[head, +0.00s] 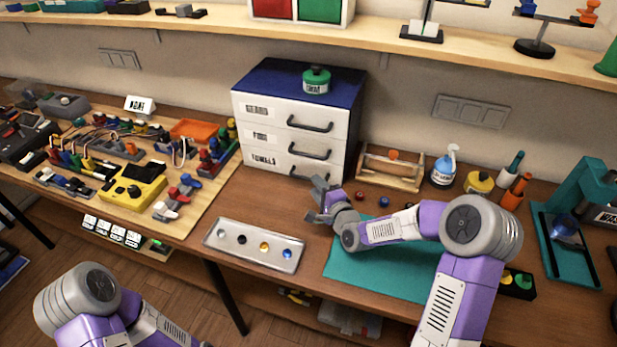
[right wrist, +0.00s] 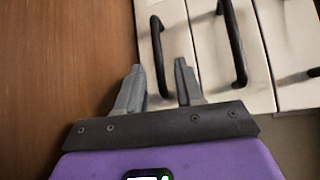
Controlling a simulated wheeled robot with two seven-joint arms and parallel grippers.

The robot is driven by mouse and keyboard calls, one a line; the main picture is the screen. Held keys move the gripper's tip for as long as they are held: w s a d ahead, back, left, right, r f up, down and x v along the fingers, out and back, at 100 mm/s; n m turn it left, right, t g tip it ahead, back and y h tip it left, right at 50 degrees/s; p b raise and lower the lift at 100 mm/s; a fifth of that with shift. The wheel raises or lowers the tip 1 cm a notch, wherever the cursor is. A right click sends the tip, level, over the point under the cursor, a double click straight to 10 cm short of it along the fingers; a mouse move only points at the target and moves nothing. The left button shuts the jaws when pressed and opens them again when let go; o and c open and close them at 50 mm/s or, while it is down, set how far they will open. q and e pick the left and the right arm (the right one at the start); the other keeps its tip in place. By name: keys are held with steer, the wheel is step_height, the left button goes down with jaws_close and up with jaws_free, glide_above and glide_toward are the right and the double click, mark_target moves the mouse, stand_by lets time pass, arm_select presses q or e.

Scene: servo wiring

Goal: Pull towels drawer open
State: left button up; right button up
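The towels drawer (head: 272,163) is the lowest of three white drawers in a blue-topped cabinet. It looks closed, with its front level with the others. Its black bar handle (head: 303,174) is partly hidden behind my right gripper (head: 317,199), which is just in front of it. In the right wrist view, the towels drawer (right wrist: 177,38) is the leftmost front. Its handle (right wrist: 157,52) lies between the lines of my right gripper's (right wrist: 159,68) two spread fingers; I cannot tell whether they touch it. My left gripper is outside the head view; only my left arm shows at bottom left.
A green-lidded jar (head: 316,80) stands on the cabinet. A wooden tool caddy (head: 390,172) is right of it. A metal tray (head: 255,246) and a teal mat (head: 375,265) lie in front. Small red and blue balls sit near the gripper. Bare tabletop lies before the drawers.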

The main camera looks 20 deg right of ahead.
steer(key=shift+b+x, duration=0.35)
steer(key=shift+x, duration=2.25)
steer(key=shift+c, duration=0.5)
jaws_close()
